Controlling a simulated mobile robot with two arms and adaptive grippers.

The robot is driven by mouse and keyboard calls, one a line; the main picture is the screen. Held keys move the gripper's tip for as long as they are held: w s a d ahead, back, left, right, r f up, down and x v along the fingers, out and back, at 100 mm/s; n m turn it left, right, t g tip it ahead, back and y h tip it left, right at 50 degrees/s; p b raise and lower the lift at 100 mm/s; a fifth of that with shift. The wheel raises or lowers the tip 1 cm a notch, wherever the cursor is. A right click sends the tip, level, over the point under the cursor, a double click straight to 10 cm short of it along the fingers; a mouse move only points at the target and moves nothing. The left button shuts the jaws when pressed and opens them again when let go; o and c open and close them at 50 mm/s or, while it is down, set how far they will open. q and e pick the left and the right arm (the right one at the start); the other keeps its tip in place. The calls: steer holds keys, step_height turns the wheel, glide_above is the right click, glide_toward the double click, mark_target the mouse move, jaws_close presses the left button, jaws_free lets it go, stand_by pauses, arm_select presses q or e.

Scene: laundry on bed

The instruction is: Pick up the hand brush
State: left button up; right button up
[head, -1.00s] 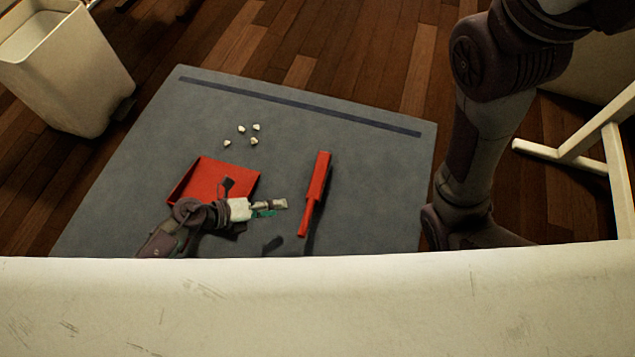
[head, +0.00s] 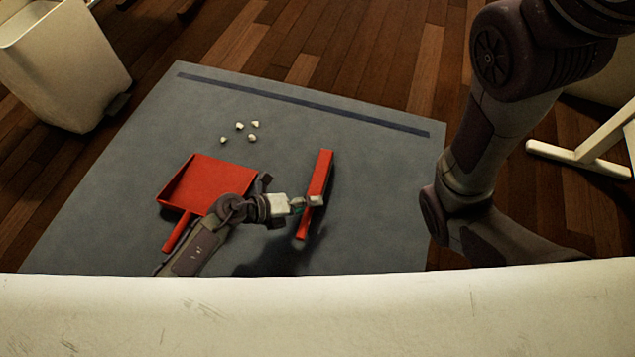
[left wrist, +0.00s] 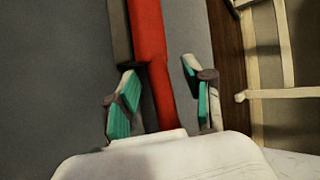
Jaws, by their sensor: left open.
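The red hand brush (head: 319,171) lies on the grey mat, its handle pointing towards me. My left gripper (head: 314,202) is at the brush, near where the handle meets the wider head. In the left wrist view the brush (left wrist: 149,40) runs between the two green-padded fingers of my left gripper (left wrist: 160,95), which are apart with room on both sides. I cannot tell how far above the brush the fingers are. My right arm shows at the right, but its gripper is out of view.
A red dustpan (head: 212,184) lies on the grey mat (head: 370,180) left of the brush. Several small white pieces (head: 239,126) lie behind it. A white bin (head: 65,75) stands at the far left, and a white frame leg (head: 580,160) at the right.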

arm_select(q)
steer(key=shift+s+a+r, duration=0.1)
steer(key=shift+s+r, duration=0.05)
steer(key=shift+s, duration=0.05)
steer(key=c, duration=1)
